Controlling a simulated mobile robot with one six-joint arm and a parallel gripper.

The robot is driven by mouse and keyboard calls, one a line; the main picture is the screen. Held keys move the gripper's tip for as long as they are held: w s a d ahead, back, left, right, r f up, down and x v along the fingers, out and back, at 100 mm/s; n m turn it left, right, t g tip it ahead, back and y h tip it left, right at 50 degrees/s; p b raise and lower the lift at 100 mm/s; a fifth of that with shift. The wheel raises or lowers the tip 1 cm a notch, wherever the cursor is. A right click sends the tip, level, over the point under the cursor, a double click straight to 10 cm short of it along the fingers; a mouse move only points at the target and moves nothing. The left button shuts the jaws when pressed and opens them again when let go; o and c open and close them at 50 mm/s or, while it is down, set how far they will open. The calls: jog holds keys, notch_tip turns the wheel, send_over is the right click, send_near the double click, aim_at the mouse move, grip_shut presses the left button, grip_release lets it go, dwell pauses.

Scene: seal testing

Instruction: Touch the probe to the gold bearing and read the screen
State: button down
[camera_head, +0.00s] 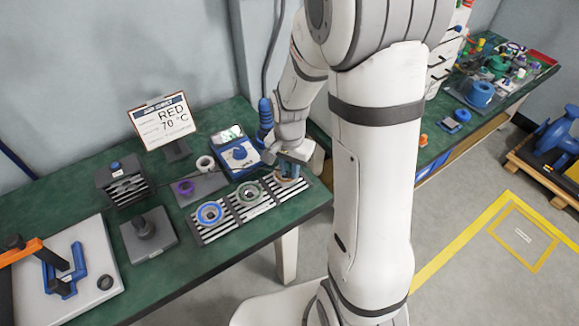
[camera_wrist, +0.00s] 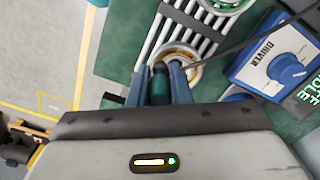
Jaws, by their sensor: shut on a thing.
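In the head view my gripper (camera_head: 291,163) is over the rack's right end. A blue-and-white box marked DRIVER (camera_wrist: 279,60) has a dial and a green-lit screen (camera_wrist: 309,90), cut off at the picture's edge. The screen (camera_head: 231,134) is too small to read in the head view.
The rack (camera_head: 229,223) also holds a blue ring (camera_head: 201,215) and a green ring (camera_head: 240,193). A propped sign (camera_head: 162,121) reads RED 70 °C. Purple and white rings stand behind the rack. A dark cable crosses the wrist view beside my gripper.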

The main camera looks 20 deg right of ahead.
jog(key=shift+f+b, duration=0.7)
jog(key=shift+f, duration=0.1)
dwell(0.6)
dwell(2.7)
jog(key=c, duration=1.3)
grip_release()
jog(key=shift+o, duration=0.2)
jog(key=shift+r, duration=0.1)
jog(key=shift+s+r+p, duration=0.1)
jog(key=shift+r+p, duration=2.5)
jog(key=shift+r, duration=0.85)
jog(key=shift+r, duration=0.15)
jog(key=s+r+n+t, duration=0.3)
jog(key=s+r+n, duration=0.5)
jog(key=s+r, duration=0.6)
jog(key=shift+d+r, duration=0.2)
jog(key=shift+r, duration=0.45)
